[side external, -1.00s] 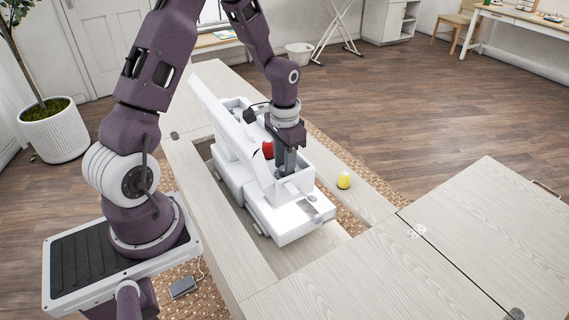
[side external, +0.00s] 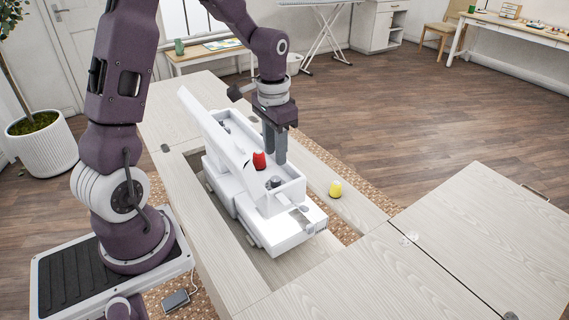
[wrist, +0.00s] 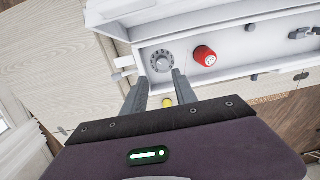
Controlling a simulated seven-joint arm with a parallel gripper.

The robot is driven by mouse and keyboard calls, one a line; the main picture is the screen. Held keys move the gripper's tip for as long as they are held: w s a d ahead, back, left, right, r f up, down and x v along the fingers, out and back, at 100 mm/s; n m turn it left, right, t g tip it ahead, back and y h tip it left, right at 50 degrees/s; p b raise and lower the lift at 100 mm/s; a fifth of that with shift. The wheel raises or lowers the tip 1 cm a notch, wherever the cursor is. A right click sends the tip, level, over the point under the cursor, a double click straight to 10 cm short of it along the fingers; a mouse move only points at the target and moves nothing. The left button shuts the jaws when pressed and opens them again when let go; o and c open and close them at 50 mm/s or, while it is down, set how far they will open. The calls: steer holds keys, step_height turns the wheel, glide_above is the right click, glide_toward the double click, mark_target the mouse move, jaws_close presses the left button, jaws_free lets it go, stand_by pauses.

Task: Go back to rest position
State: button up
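My gripper (side external: 275,157) hangs above the white sewing machine (side external: 285,233), with its fingers pointing down. In the wrist view its two fingers (wrist: 160,76) are apart with nothing held between them, so it is open. A red spool (side external: 259,160) sits in the machine's open trough, close to the fingers in the side view; it also shows in the wrist view (wrist: 205,56). A dark round part (side external: 273,182) lies in the same trough below the gripper and looks like a grey dial in the wrist view (wrist: 162,61).
A yellow spool (side external: 336,189) stands on the pale wood cabinet top (side external: 355,207), right of the machine. The machine sits in the cabinet's opening. A flat cabinet leaf (side external: 480,235) at the right is clear. The space above the machine holds only my arm.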

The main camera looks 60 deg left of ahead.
steer(key=s+d+r+t, duration=0.3)
steer(key=s+d+r, duration=0.5)
steer(key=r, duration=0.4)
steer(key=s+d+r+t, duration=0.2)
steer(key=s+d+r, duration=0.1)
steer(key=s, duration=0.7)
steer(key=shift+s+d, duration=0.3)
steer(key=shift+d, duration=0.5)
